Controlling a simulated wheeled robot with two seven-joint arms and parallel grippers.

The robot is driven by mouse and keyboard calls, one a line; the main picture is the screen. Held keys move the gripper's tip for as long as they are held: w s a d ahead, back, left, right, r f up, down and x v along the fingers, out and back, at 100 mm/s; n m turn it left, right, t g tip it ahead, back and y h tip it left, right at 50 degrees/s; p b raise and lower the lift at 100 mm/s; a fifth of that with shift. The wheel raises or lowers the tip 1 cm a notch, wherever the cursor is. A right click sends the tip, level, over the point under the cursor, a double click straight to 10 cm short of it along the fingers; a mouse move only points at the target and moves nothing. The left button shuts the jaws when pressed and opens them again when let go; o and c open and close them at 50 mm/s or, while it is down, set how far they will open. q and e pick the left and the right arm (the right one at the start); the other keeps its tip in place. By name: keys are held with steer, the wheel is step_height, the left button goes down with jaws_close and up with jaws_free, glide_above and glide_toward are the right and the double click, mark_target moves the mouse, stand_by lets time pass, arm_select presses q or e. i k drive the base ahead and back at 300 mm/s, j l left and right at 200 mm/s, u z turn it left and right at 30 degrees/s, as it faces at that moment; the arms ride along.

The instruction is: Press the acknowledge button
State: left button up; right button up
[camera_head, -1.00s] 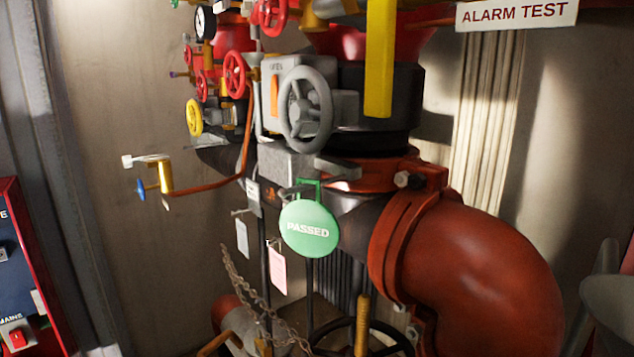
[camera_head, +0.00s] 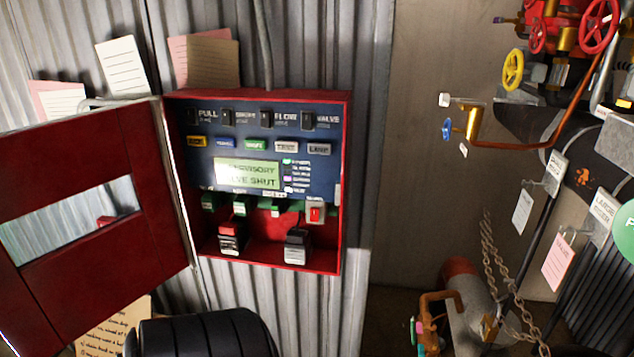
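A red alarm panel box (camera_head: 345,180) is on the corrugated wall, left of centre. Its red door (camera_head: 95,250) is swung open to the left. On the blue face is a row of small buttons: yellow (camera_head: 197,141), blue (camera_head: 225,143), green (camera_head: 255,145), white (camera_head: 286,146) and grey (camera_head: 318,148). Their labels are too small to read surely, so I cannot tell which is acknowledge. Below them a lit green display (camera_head: 247,174) ends in "VISORY" and "VALVE SHUT", with glare at its left.
A red switch (camera_head: 315,214) and two black blocks (camera_head: 230,238) (camera_head: 296,246) sit in the box's lower part. A black ribbed object (camera_head: 205,335) is below it. Valves, pipes and a chain (camera_head: 490,250) crowd the right. Papers (camera_head: 120,67) are above.

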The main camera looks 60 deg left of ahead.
mark_target(192, 140)
steer(key=k+j+u, duration=0.1)
steer(key=u, duration=0.35)
steer(key=k+j+u, duration=0.15)
steer(key=u, duration=0.25)
steer(key=k+j+u, duration=0.15)
steer(key=u, duration=0.3)
steer(key=k+j+u, duration=0.1)
steer(key=j+u, duration=0.15)
steer(key=u, duration=0.2)
